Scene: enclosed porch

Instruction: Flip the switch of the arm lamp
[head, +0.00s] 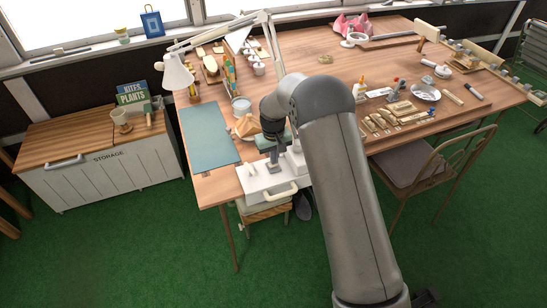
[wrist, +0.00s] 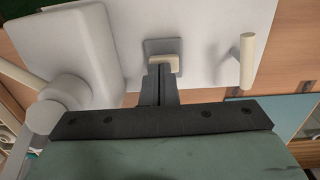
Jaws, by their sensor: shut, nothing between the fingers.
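The arm lamp has a white shade (head: 177,72) at the left of the table, and its thin white arm (head: 215,32) runs right and down behind my arm. A white base (head: 258,184) sits at the table's front edge; its link to the lamp arm is hidden. In the wrist view, a small cream switch (wrist: 165,60) stands on a grey plate on this white surface (wrist: 205,25). My gripper (head: 274,166) points down over the base. It is shut and empty, with its fingertips (wrist: 160,70) right at the switch; I cannot tell whether they touch.
A white block (wrist: 75,45) is on the left. A teal mat (head: 208,133) and a sandwich-like item (head: 246,125) lie near my gripper. A chair (head: 425,165) stands at the table's front right.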

